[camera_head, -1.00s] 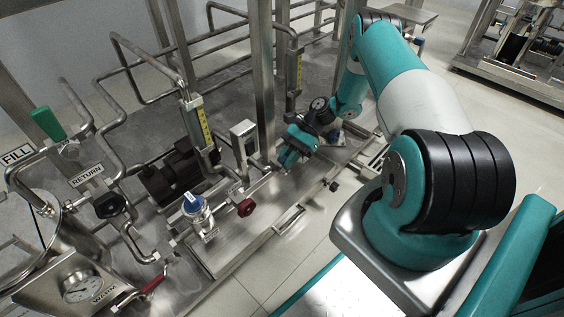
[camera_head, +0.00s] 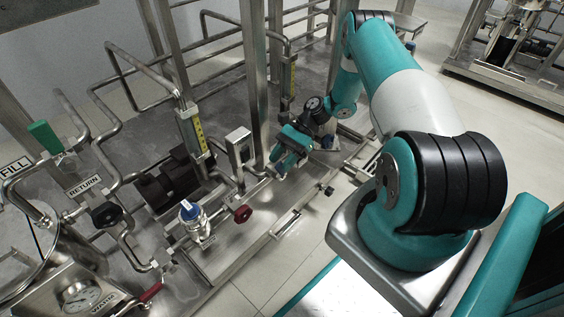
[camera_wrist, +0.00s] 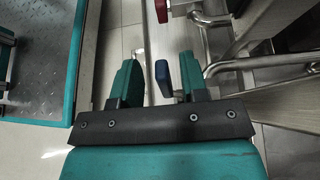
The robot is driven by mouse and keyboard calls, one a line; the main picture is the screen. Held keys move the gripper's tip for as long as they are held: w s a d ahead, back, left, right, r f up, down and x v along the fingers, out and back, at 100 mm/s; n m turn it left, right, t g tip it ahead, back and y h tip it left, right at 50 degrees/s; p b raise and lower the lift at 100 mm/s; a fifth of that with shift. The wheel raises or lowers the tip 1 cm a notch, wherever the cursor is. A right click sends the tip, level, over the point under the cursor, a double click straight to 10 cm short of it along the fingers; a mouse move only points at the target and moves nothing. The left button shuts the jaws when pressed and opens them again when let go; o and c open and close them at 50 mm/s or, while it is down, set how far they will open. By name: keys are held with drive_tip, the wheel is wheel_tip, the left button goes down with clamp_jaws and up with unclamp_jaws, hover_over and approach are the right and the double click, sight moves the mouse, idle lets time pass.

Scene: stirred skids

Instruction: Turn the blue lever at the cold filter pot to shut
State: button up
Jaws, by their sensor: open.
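In the wrist view a blue lever (camera_wrist: 162,78) shows between the open jaws of my gripper (camera_wrist: 158,68), nearer the right one. No contact shows, and its distance below the fingertips is unclear. In the head view my gripper (camera_head: 281,167) hangs over the right part of the steel skid, with its fingers tilted down to the left. A blue-topped steel fitting (camera_head: 190,211) stands farther left. A small dark handle (camera_head: 327,190) sticks out at the skid's front edge. I cannot tell which of these is the lever between the jaws. The cold filter pot's label is not readable.
A red handwheel (camera_head: 242,214) stands left of my gripper. A red-handled lever (camera_head: 150,291) and a round gauge (camera_head: 80,297) are at the lower left. Upright pipes and a steel post (camera_head: 253,90) stand behind the gripper. The tiled floor (camera_head: 290,250) in front is clear.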

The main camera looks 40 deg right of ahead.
wheel_tip(320, 180, up, 18)
drive_tip(key=p, duration=0.7)
drive_tip(key=shift+f, duration=0.25)
